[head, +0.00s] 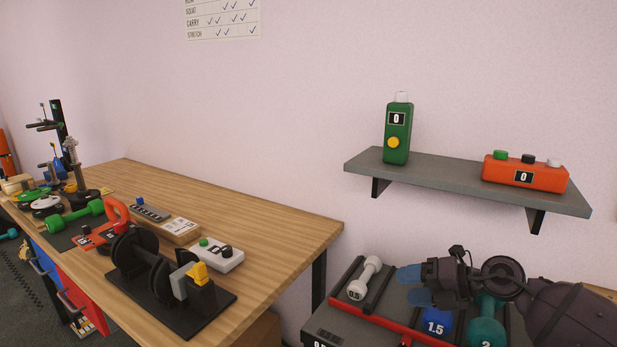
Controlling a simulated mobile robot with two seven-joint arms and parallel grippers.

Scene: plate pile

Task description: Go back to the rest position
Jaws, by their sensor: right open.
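My right gripper (413,286) comes in from the right, low in the head view, over a dark dumbbell rack with red edging (392,325). Its two blue fingertips are apart, with nothing seen between them. It is just right of a pale grey dumbbell (365,278); I cannot tell whether it touches anything. A blue weight marked 1.5 (437,324) and a teal weight marked 2 (487,331) are below my arm, partly hidden by it. My left gripper is not in view.
A grey wall shelf (440,170) holds a green device (397,135) and an orange device (525,173) above my right arm. A wooden table (290,222) on the left carries a black stand (180,300), a green dumbbell (76,216) and stacked plates. The table's far right part is clear.

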